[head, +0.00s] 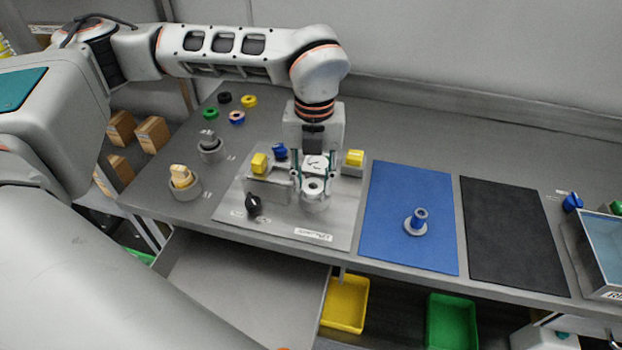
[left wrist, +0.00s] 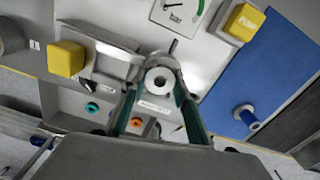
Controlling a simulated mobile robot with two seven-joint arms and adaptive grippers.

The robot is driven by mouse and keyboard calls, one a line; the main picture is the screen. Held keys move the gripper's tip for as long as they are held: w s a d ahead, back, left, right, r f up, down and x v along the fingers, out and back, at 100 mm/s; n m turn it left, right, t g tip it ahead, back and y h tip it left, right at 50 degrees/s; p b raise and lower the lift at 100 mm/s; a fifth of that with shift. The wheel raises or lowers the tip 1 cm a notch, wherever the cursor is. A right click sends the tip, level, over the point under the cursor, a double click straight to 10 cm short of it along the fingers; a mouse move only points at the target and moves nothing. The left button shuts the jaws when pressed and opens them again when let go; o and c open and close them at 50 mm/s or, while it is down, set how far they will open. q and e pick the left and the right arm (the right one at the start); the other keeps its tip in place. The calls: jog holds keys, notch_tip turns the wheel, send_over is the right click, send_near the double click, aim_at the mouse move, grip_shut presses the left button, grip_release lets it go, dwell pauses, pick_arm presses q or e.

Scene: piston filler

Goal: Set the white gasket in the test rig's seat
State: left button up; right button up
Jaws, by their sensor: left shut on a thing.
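The white gasket (head: 315,186) is a small white ring with a dark centre hole. My left gripper (head: 315,182) points down over the test rig (head: 288,225) and is shut on the gasket. In the left wrist view the gasket (left wrist: 152,83) lies flat between the tips of the two green-edged fingers (left wrist: 160,92). The rig's round grey seat (head: 314,203) is directly under the gasket, largely hidden by it. I cannot tell whether the gasket touches the seat. My right gripper is not in view.
A pressure dial (left wrist: 180,10), yellow blocks (head: 355,158) and a black knob (head: 253,204) are on the rig close around the gripper. Coloured rings (head: 237,118) lie behind left. An open drawer (head: 240,285) is below.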

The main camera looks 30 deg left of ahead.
pick_arm(q)
jog(key=shift+s+d+f, duration=0.15)
jog(key=shift+d+f, duration=0.05)
jog(key=shift+f, duration=0.25)
jog(key=o, duration=1.4)
jog(key=shift+c, duration=0.2)
jog(key=shift+o, duration=0.3)
jog(key=shift+w+d, duration=0.2)
jog(key=shift+d, duration=0.1)
jog(key=shift+a, duration=0.2)
jog(key=shift+o, duration=0.3)
jog(key=shift+a, duration=0.1)
jog(key=shift+r, duration=0.1)
